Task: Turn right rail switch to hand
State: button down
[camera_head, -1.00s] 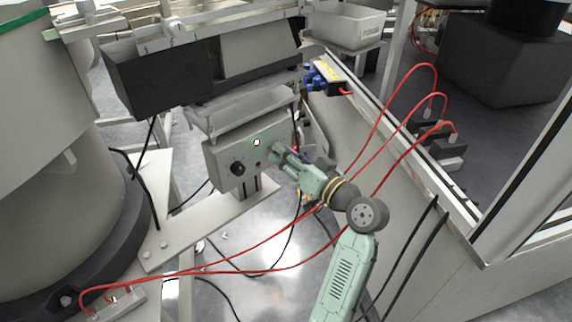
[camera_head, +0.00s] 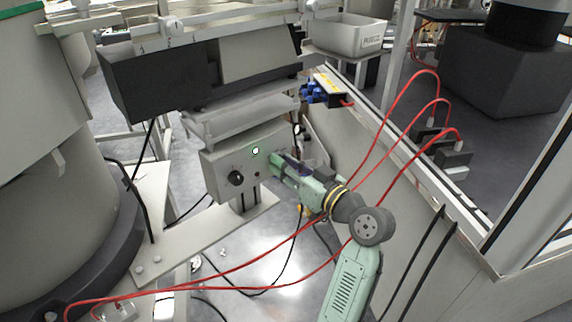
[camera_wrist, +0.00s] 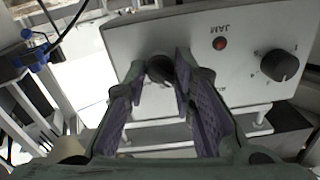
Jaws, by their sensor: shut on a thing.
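The grey control box (camera_head: 243,158) hangs under the feeder rail and carries a black knob (camera_head: 236,178) on its left side. A second dark knob (camera_wrist: 160,72), the right rail switch, sits between my fingertips. My green gripper (camera_head: 275,165) is at the right end of the box face and is shut on this switch. The fingers partly hide the switch, so its pointer direction cannot be read.
Red cables (camera_head: 270,238) loop across below and behind my arm. A grey bin (camera_head: 348,35) stands at the top. A large round bowl housing (camera_head: 50,140) fills the left.

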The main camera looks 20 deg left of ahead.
jog(key=c, duration=1.4)
grip_release()
jog(key=shift+o, duration=0.2)
notch_tip(320, 180, up, 10)
